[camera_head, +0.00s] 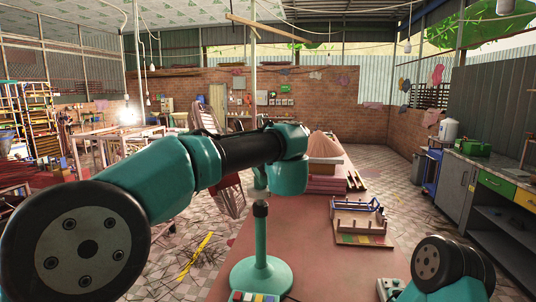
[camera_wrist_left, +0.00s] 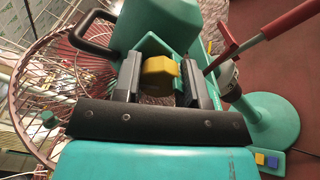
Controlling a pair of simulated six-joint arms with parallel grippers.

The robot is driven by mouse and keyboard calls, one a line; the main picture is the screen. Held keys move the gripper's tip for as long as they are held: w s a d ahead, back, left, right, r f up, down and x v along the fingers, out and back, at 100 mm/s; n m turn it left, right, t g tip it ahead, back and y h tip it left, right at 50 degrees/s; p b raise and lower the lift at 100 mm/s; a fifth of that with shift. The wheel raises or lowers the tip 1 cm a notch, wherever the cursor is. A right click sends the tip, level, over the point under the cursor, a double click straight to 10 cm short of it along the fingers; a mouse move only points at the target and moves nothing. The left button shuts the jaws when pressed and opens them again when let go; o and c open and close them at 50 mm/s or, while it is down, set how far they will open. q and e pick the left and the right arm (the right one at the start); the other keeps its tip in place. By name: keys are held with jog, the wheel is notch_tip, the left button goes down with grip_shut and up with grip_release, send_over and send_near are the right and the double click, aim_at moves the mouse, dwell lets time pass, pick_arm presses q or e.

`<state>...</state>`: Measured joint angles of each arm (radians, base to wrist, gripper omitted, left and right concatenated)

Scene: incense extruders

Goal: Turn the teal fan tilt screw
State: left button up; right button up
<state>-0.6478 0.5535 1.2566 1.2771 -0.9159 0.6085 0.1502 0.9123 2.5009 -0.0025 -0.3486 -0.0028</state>
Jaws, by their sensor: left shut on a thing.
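The teal fan's round base and post (camera_head: 261,272) stand on the reddish table in the head view, and my left arm covers much of its upper part. In the left wrist view the fan's teal housing (camera_wrist_left: 158,25) is at the top, with its reddish wire cage (camera_wrist_left: 30,95) to the left. The yellow tilt screw knob (camera_wrist_left: 158,77) sits between the two black fingers of my left gripper (camera_wrist_left: 160,84), which is shut on it. The gripper itself is hidden in the head view. Part of my right arm shows at the lower right, but its gripper is out of frame.
A panel with colored buttons (camera_wrist_left: 266,160) is beside the fan base. A wooden rack with a colored front (camera_head: 362,225) stands to the right on the table. A brownish mound (camera_head: 323,146) lies farther back. Red bars (camera_wrist_left: 280,25) pass close to the fan post in the wrist view.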

pick_arm(q)
jog(key=m, duration=0.6)
dwell(0.4)
jog(key=o, duration=0.9)
jog(key=v, duration=1.7)
jog(key=shift+s+d, duration=0.1)
jog(key=shift+s, duration=0.05)
